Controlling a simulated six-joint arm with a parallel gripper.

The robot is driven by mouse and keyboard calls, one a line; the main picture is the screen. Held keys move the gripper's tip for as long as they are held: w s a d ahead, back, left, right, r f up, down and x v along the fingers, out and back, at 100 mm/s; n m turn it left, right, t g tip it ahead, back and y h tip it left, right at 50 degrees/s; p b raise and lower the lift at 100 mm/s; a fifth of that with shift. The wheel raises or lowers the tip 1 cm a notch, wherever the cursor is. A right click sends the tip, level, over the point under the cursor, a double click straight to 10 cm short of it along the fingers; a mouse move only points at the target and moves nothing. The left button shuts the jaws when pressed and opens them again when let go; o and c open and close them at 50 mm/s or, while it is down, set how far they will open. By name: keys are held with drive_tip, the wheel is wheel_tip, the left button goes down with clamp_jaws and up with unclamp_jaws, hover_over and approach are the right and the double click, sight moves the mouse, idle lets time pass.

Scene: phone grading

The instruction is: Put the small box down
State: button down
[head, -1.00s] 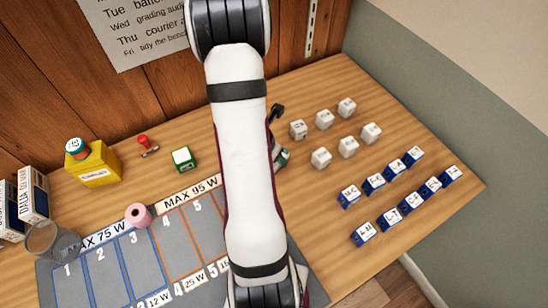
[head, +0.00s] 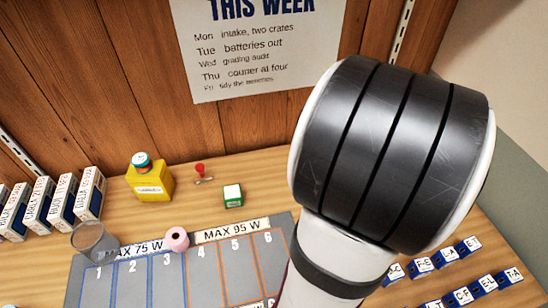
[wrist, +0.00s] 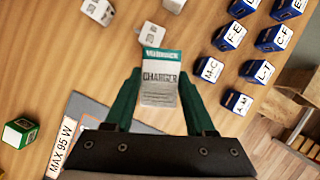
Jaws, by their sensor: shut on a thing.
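In the wrist view, my gripper (wrist: 160,88) is shut on a small box (wrist: 160,72), with one green finger on each side. The box is white and grey with a teal top band and the word CHARGER on its face. I cannot tell whether the box touches the table (wrist: 60,50). In the head view my own arm hides both the gripper and the small box.
White cubes (wrist: 153,33) lie just beyond the box. Several blue-and-white lettered cubes (wrist: 209,69) stand to its right. A green-and-white cube (wrist: 20,132) is at lower left. The grey numbered mat (head: 205,285), pink roll (head: 177,238), clear cup (head: 95,242) and yellow box (head: 149,180) are left of my arm.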

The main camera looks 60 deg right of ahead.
drive_tip(key=w+d+r+m+g+y, duration=0.1)
drive_tip(key=w+d+m+y, duration=0.15)
drive_tip(key=w+m, duration=0.75)
drive_tip(key=w+d+r+m+g+y, duration=0.1)
drive_tip(key=w+d+m+g+y, duration=0.2)
drive_tip(key=w, duration=1.2)
drive_tip(key=w+a+m+t, duration=0.2)
drive_tip(key=w+a+m, duration=0.35)
drive_tip(key=w, duration=0.55)
drive_tip(key=w+a+f+m+t, duration=0.1)
drive_tip(key=w+a+m+t, duration=0.2)
drive_tip(key=w+a+m, duration=0.85)
drive_tip(key=w+a+f+m+t, duration=0.15)
drive_tip(key=w+a+m, duration=0.5)
drive_tip(key=a, duration=0.95)
drive_tip(key=w+a+m+t, duration=0.4)
drive_tip(key=w+a+m, duration=0.5)
drive_tip(key=a, duration=0.5)
drive_tip(key=shift+n+g+y, duration=0.25)
drive_tip(key=shift+n, duration=0.1)
drive_tip(key=f, duration=0.7)
drive_tip(key=w+a+f, duration=0.1)
drive_tip(key=f, duration=0.2)
drive_tip(key=shift+f, duration=0.15)
